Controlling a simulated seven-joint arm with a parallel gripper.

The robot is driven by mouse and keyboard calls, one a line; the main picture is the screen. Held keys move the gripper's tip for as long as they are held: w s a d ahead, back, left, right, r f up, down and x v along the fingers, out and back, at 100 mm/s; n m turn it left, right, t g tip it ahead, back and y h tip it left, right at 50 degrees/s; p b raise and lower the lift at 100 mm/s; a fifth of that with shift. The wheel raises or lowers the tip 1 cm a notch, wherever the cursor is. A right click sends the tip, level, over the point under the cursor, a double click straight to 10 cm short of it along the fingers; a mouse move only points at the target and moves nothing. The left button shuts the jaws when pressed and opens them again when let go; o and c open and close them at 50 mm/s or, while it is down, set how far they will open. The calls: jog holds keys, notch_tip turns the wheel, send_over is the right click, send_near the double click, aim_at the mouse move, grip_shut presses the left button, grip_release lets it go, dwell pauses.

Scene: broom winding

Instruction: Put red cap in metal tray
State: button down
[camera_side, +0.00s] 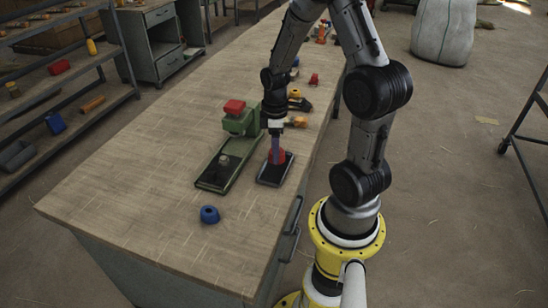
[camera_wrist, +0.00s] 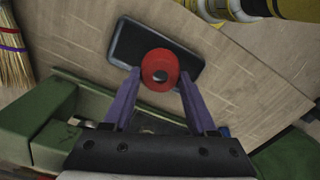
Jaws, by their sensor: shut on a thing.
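The red cap (camera_wrist: 160,69) is a round red piece with a dark hole in its middle. In the wrist view it sits between the purple fingertips of my gripper (camera_wrist: 161,80). In the side view the red cap (camera_side: 277,156) is at the lower end of my gripper (camera_side: 276,150), which points down and is shut on it. The metal tray (camera_side: 273,172) is a small dark rectangular tray on the table, directly below the cap. In the wrist view the metal tray (camera_wrist: 130,45) lies behind the cap. I cannot tell whether the cap touches the tray floor.
A green machine (camera_side: 238,125) with a red top and a long base stands just left of the tray. A blue cap (camera_side: 209,214) lies nearer the front. Several small coloured parts lie farther back. The table's front left is clear. A straw broom (camera_wrist: 14,55) shows in the wrist view.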

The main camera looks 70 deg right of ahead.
jog(key=shift+w+d+f, duration=0.1)
jog(key=shift+w+f, duration=0.05)
jog(key=shift+f, duration=1.75)
jog(key=shift+f, duration=0.15)
jog(key=shift+c, duration=1)
grip_release()
